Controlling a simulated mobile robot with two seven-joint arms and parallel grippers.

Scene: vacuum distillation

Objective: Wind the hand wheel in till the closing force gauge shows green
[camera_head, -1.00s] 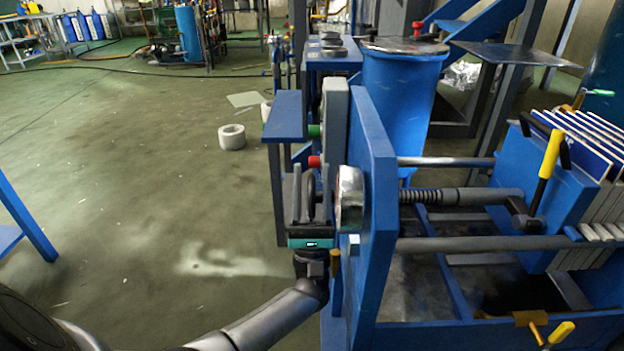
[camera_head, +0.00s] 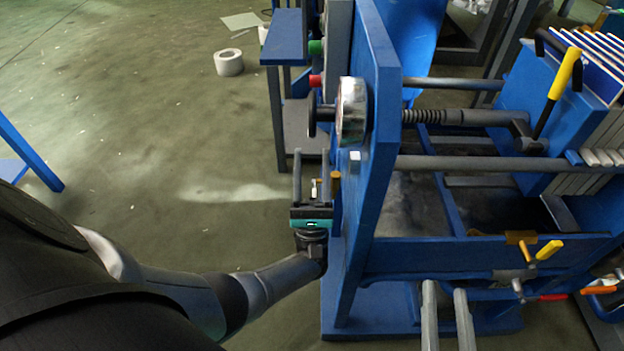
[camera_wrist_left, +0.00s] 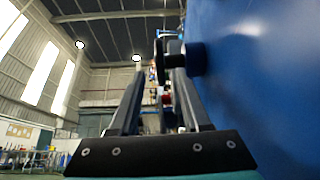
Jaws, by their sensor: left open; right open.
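The hand wheel (camera_head: 311,114) is a dark disc seen nearly edge-on, on a short shaft left of the blue end plate (camera_head: 372,170). A chrome-rimmed round housing (camera_head: 351,110), likely the closing force gauge, sits beside it; its dial cannot be read. My left gripper (camera_head: 312,162) is open and empty below the wheel, fingers pointing up, close to the plate. In the left wrist view the wheel (camera_wrist_left: 159,62) is beyond the fingertips, roughly between them, with no contact visible.
Red (camera_head: 315,80) and green (camera_head: 315,47) buttons are above the wheel. A threaded spindle (camera_head: 425,117) and rods run right to the plate stack (camera_head: 600,135). A yellow-handled lever (camera_head: 565,75) stands there; a yellow-handled valve (camera_head: 548,250) is lower.

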